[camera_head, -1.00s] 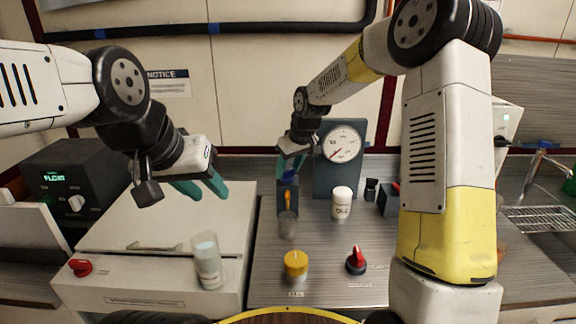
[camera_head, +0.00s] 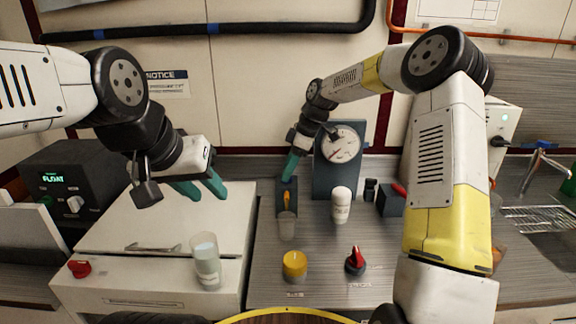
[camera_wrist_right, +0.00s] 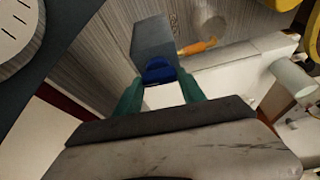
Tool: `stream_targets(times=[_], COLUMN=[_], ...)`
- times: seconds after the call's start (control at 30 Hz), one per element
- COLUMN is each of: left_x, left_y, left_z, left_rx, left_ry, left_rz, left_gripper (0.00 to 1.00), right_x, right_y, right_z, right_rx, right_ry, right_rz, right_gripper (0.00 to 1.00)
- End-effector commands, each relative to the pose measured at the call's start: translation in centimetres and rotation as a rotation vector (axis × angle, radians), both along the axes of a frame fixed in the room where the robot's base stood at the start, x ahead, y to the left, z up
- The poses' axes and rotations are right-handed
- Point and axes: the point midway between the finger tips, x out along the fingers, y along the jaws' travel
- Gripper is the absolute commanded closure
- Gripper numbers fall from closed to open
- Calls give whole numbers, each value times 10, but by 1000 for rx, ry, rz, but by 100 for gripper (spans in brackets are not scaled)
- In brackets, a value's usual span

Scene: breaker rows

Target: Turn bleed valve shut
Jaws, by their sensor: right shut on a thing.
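The valve body is a dark blue-grey block (camera_head: 280,200) with an orange lever (camera_head: 287,200) on its front. A blue knob (camera_wrist_right: 158,70) sits on the block and shows in the right wrist view. My right gripper (camera_head: 290,165) is at the top of the block, its teal fingers on either side of the knob and shut on it. The fingers hide the knob in the head view. My left gripper (camera_head: 200,188) is open and empty above the white cabinet, well left of the valve.
A pressure gauge (camera_head: 341,143) on a dark panel stands right of the valve. A clear cup (camera_head: 287,225) is below the lever. A white bottle (camera_head: 341,205), yellow knob (camera_head: 295,264) and red-black knob (camera_head: 356,261) are on the bench. A glass (camera_head: 206,262) stands left.

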Motion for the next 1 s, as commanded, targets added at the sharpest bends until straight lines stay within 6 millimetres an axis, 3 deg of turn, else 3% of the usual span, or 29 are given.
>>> stream_targets(times=[0.73,0.77,0.8,0.87,1.0], left_x=[0,0,0,0,0], left_y=[0,0,0,0,0], left_z=[0,0,0,0,0], left_rx=[0,0,0,0,0], left_ry=[0,0,0,0,0], left_rz=[0,0,0,0,0], left_gripper=[64,64,64,64,64], right_x=[1,1,1,1,1], right_y=[-1,-1,-1,-1,-1], right_z=[0,0,0,0,0], right_rx=[-3,-3,-3,-3,-2], right_ry=[0,0,0,0,0], right_rz=[95,95,95,95,94], right_gripper=[93,51,43,31,31])
